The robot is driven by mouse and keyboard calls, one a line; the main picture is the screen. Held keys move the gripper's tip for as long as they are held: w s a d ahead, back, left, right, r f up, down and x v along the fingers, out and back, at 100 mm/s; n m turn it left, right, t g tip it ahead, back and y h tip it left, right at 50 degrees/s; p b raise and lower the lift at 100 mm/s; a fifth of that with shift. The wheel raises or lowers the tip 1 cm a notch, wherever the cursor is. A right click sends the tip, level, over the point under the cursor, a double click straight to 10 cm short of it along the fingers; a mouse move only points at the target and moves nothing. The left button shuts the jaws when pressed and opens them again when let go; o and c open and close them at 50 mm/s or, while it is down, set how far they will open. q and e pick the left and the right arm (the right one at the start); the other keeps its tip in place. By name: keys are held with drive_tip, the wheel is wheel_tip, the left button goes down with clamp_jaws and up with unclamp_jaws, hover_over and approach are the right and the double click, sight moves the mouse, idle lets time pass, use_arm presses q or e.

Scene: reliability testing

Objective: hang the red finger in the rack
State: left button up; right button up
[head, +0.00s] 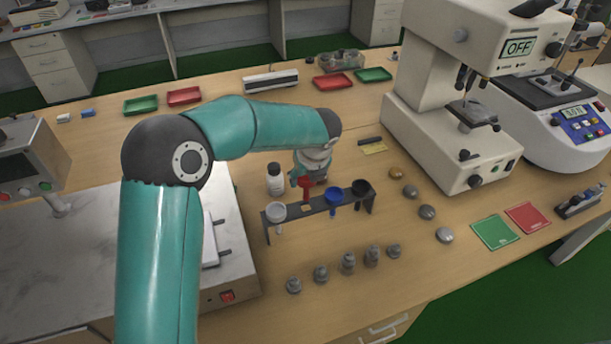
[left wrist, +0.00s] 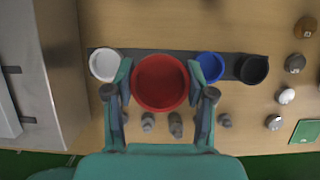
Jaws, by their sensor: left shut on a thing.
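The red finger (head: 306,186) is held upright between the fingertips of my left gripper (head: 306,180). In the left wrist view its round red top (left wrist: 160,83) fills the space between the fingers (left wrist: 160,78). The dark rack (head: 311,206) stands on the bench, with a white finger (head: 276,211) at its left end, and a blue finger (head: 333,196) and a black finger (head: 362,187) at its right. The red finger is over the stretch between white and blue. Its top looks larger than the others, so it is nearer the wrist camera. Whether it touches the rack is unclear.
Round pieces (head: 427,212) lie to the right, by the large microscope-like tester (head: 430,105). A steel-topped machine (head: 110,260) is at left.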

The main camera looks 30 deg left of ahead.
use_arm(q)
drive_tip(key=shift+r, duration=0.1)
drive_tip(key=shift+s, duration=0.1)
idle(0.5)
drive_tip(key=shift+f+b, duration=1)
drive_tip(key=shift+f, duration=1.05)
drive_tip(key=shift+f, duration=0.15)
